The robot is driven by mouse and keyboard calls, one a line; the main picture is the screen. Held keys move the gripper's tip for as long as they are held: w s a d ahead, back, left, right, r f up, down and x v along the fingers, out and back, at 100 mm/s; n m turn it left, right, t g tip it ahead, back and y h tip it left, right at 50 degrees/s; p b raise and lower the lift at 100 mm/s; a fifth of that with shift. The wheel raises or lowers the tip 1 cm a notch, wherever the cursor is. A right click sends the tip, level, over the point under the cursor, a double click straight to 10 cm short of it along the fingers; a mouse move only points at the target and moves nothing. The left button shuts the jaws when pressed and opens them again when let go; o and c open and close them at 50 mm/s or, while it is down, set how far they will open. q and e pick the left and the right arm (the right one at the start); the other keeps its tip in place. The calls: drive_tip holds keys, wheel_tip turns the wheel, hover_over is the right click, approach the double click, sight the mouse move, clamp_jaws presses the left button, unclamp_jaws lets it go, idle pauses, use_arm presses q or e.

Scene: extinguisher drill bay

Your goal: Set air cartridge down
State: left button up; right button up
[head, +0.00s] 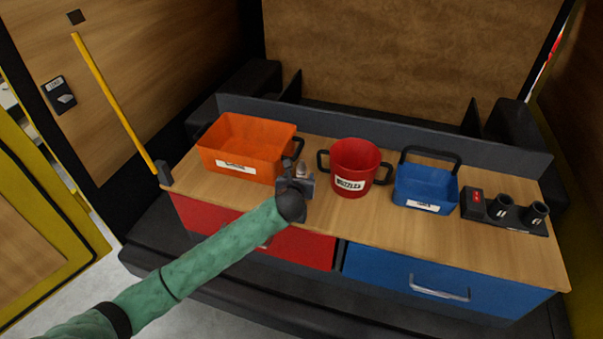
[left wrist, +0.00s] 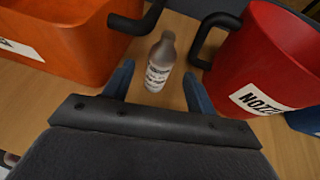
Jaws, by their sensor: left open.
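The air cartridge (left wrist: 160,62) is a small grey-brown bottle with a white label. In the left wrist view it stands upright on the wooden counter, between the orange bin and the red bucket. My left gripper (left wrist: 158,85) is open, with one finger on each side of the cartridge and a visible gap to each. In the head view my left gripper (head: 297,172) is over the counter, and the cartridge (head: 301,169) shows only partly behind it. My right gripper is in neither view.
The orange bin (head: 223,150) is close on the left, and the red bucket (head: 354,157) marked NOZZLES is close on the right. Further right are a blue bin (head: 418,187) and a black two-socket holder (head: 519,222). Bare counter (head: 400,233) lies in front.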

sight(301, 174)
use_arm(q)
drive_tip(key=shift+w, duration=0.45)
drive_tip(key=p+x, duration=0.2)
drive_tip(key=x, duration=0.1)
drive_tip(key=shift+w+d, duration=0.15)
drive_tip(key=shift+w+f, duration=0.35)
drive_tip(key=shift+w, duration=0.05)
clamp_jaws()
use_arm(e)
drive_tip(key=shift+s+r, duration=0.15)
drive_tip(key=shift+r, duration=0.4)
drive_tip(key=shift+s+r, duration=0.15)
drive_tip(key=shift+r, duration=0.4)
